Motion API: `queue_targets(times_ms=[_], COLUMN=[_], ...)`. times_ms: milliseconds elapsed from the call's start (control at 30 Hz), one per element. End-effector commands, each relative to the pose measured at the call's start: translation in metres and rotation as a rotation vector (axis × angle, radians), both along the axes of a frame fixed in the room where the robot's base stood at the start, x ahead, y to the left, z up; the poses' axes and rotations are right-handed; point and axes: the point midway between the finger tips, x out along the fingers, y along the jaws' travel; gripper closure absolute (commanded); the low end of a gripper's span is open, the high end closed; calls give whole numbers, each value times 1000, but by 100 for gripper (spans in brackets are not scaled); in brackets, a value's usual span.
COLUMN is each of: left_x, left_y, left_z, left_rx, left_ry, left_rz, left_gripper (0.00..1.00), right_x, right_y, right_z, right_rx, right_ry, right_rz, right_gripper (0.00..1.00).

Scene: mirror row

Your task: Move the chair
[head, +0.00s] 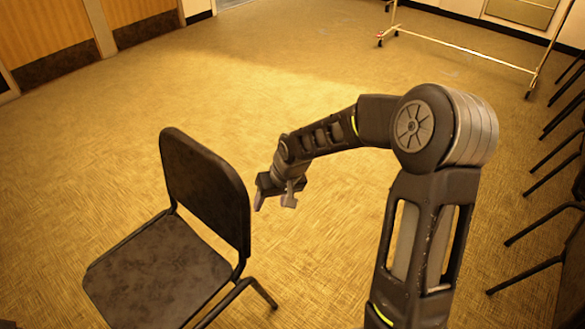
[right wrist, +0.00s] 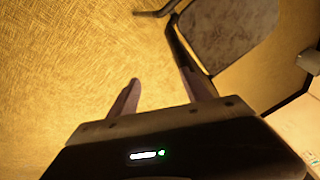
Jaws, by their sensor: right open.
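A dark chair (head: 205,190) with a black metal frame stands upright at the lower left of the head view, its backrest toward my right arm. My right gripper (head: 273,203) is open and empty, just right of the backrest and pointing down. In the right wrist view, the two fingers (right wrist: 160,76) are spread apart with floor between them. Part of the chair (right wrist: 225,35) fills the upper right there, and a dark frame tube runs down close to the right finger. I cannot tell whether they touch. My left gripper is out of view.
Several chairs (head: 560,190) line the right edge. A wheeled metal rack (head: 465,48) stands at the back right. Wooden doors (head: 45,35) are at the back left. The carpeted floor (head: 240,90) between is clear.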

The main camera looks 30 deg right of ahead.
Motion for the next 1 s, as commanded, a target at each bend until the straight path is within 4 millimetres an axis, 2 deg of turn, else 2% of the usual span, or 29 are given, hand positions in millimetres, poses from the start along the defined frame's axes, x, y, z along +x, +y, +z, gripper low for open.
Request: queue_targets(times_ms=[33, 167, 233, 300, 400, 500, 600, 700, 1000], left_x=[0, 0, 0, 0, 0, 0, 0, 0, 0], left_y=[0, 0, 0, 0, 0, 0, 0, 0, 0], left_z=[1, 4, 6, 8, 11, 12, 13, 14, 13], left_rx=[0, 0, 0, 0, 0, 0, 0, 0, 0], left_ry=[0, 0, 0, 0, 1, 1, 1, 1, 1], left_rz=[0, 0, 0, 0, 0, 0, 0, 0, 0], left_gripper=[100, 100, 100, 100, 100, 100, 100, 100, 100], right_x=[-7, -31, -56, -91, -145, -192, -224, -239, -241], right_y=[18, 68, 101, 136, 175, 197, 207, 211, 212], right_z=[-19, -70, -103, -136, -172, -192, -203, -207, -208], right_rx=[24, 95, 140, 181, 220, 234, 234, 231, 230], right_ry=[18, 53, 83, 119, 169, 208, 232, 243, 243], right_rz=[20, 57, 76, 90, 97, 97, 95, 94, 93], right_gripper=[43, 43, 43, 43, 43, 43, 43, 43, 45])
